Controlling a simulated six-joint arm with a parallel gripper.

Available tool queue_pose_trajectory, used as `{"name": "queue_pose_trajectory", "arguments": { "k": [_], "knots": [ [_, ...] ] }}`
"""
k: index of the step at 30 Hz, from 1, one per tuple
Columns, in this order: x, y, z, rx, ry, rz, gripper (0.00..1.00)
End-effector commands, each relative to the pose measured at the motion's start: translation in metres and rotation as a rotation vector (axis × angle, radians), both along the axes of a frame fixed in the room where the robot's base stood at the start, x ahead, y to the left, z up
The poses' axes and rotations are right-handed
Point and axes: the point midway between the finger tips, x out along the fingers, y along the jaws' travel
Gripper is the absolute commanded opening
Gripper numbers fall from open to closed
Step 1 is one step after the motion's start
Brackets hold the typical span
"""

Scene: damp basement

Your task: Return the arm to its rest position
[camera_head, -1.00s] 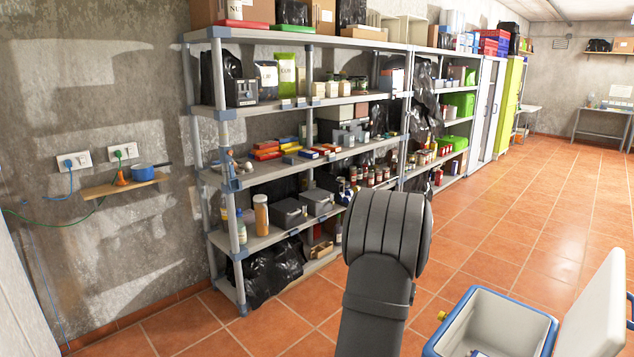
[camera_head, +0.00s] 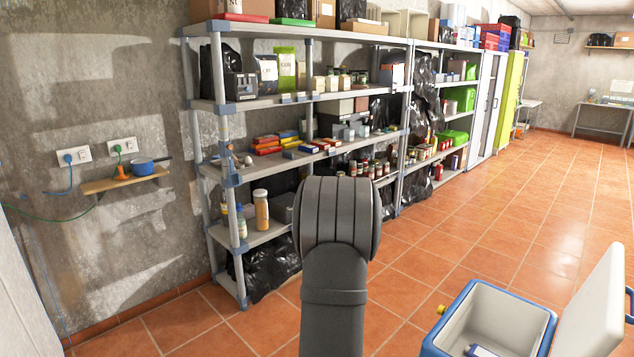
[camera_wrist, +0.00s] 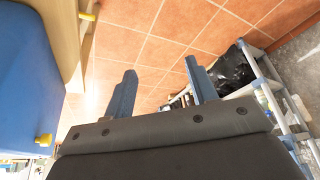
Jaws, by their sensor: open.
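In the head view my dark arm stands upright at the bottom centre, in front of the shelving, and hides the gripper fingers.
A grey shelf unit (camera_head: 265,104) full of goods stands along the left wall, behind my arm. An open blue and white cool box (camera_head: 490,325) with a raised lid (camera_head: 598,305) stands at the lower right. The tiled floor (camera_head: 520,220) between them is clear. A small wall shelf (camera_head: 125,182) holds a blue pot (camera_head: 150,167).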

Motion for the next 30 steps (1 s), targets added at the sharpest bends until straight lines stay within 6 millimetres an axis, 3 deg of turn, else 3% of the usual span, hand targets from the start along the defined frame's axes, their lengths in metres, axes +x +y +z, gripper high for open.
{"name": "queue_pose_trajectory", "arguments": {
  "k": [9,20,21,28,30],
  "knots": [
    [-0.025,0.031,-0.014,0.001,0.0,0.063,0.52],
    [-0.029,0.035,-0.016,0.0,0.0,0.073,0.52],
    [-0.029,0.035,-0.016,0.0,0.0,0.073,0.54],
    [-0.029,0.035,-0.016,0.001,0.0,0.072,0.99],
    [-0.028,0.033,-0.015,0.001,-0.001,0.069,1.0]
  ]
}}
